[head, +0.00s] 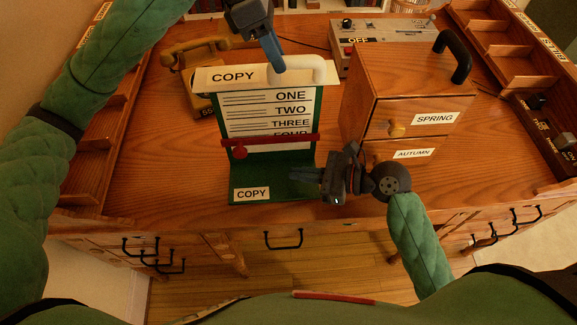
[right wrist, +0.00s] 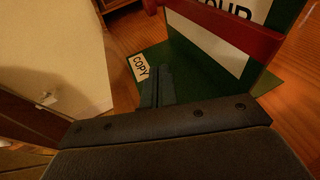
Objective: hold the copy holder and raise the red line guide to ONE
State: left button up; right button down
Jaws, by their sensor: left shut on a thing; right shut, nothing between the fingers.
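The copy holder (head: 213,80) stands on the desk, a green board and base with COPY labels and a white sheet reading ONE, TWO, THREE, FOUR. The red line guide (head: 270,141) lies across the sheet at FOUR, partly covering that word, with a round red knob (head: 240,153) at its left end. The guide also shows in the right wrist view (right wrist: 225,25). My right gripper (head: 322,180) is shut and empty, low over the right side of the green base, below the guide.
A wooden cabinet (head: 365,85) with SPRING and AUTUMN drawers stands close to the right of the holder. A yellow telephone (head: 197,58) is behind left, and a grey switch box (head: 385,32) behind right. Desk surface at the left (head: 160,160) is clear.

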aim_at(267, 179)
jog(key=x, duration=0.9)
jog(key=shift+r, duration=0.1)
jog(key=shift+w+a+r, duration=0.1)
jog(key=shift+a+r, duration=0.1)
jog(key=shift+r, duration=0.35)
jog(key=shift+a+r, duration=0.25)
jog(key=shift+r, duration=0.3)
jog(key=shift+w+a+r, duration=0.15)
jog(key=shift+a+r, duration=0.2)
jog(key=shift+r, duration=0.3)
notch_tip(267, 179, up, 10)
